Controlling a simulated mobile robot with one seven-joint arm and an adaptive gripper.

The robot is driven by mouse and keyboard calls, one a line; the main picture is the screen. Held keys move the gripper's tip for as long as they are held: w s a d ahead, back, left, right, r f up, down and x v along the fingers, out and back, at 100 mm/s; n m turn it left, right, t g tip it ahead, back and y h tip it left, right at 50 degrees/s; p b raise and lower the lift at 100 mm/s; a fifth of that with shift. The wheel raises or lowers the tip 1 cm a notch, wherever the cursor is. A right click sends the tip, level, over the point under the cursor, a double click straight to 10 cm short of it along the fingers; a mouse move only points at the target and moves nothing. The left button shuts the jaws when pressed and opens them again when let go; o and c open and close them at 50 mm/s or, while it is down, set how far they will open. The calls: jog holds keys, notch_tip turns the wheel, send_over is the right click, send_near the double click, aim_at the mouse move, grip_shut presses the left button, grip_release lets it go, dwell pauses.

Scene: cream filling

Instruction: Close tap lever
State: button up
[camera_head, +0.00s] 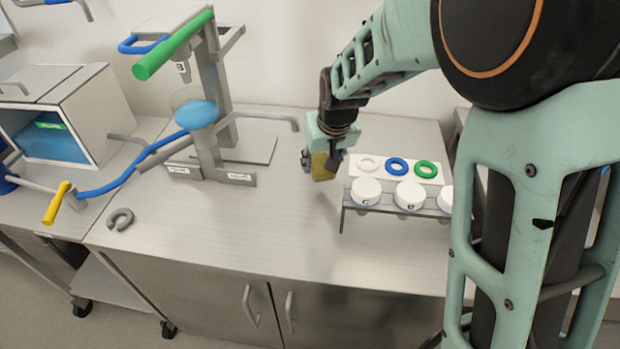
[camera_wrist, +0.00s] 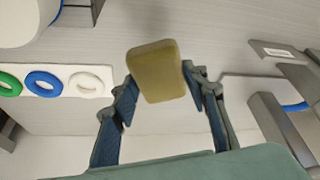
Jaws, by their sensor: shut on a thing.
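A metal stand (camera_head: 215,110) on the worktop carries a long green-sleeved lever (camera_head: 172,45) and a blue-sleeved handle (camera_head: 142,45) at its top. A clear funnel with blue content (camera_head: 195,112) sits below them. A yellow-tipped lever (camera_head: 56,204) is at the left, near a blue hose. I cannot tell which of these is the tap lever. My gripper (camera_head: 318,160) is right of the stand, apart from all of them. It is shut on an olive-yellow block (camera_head: 323,169), also seen between the fingers in the wrist view (camera_wrist: 157,72).
A rack with white-capped jars (camera_head: 411,194) stands right of my gripper. Behind it lies a white plate with white, blue and green rings (camera_head: 425,169). A grey U-shaped piece (camera_head: 120,219) lies at front left. An open-fronted box (camera_head: 65,112) stands far left. The middle front worktop is clear.

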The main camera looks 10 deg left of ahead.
aim_at(319, 186)
jog(key=shift+f+b, duration=0.3)
jog(key=shift+f, duration=3.05)
jog(key=o, duration=1)
